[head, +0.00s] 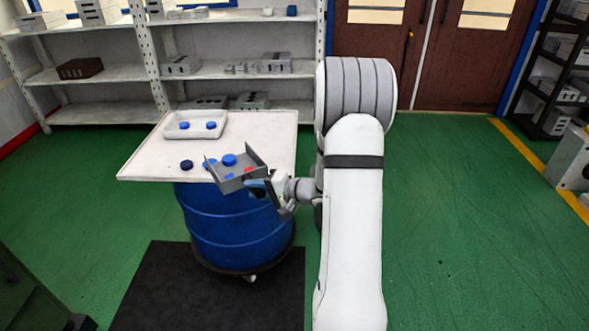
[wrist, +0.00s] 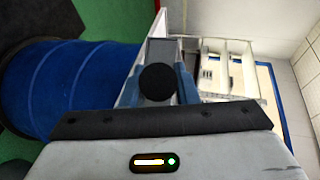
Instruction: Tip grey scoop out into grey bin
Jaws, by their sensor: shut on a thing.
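The grey scoop (head: 256,158) is an open, shallow tray, held over the front right edge of the white tabletop in the head view. A blue piece (head: 229,160) and small red pieces (head: 248,169) show in it. My gripper (head: 268,189) is shut on the scoop's handle side, to the right of the tray. In the wrist view, the blue fingers of my gripper (wrist: 160,75) flank a dark round part (wrist: 158,83), with grey scoop surface (wrist: 160,50) beyond. I cannot pick out a grey bin for certain.
The white tabletop (head: 145,163) rests on a blue barrel (head: 235,225). A pale tray (head: 197,115) with two blue pieces stands at its back. A dark blue disc (head: 187,165) lies near the front. Shelves (head: 110,72) stand behind.

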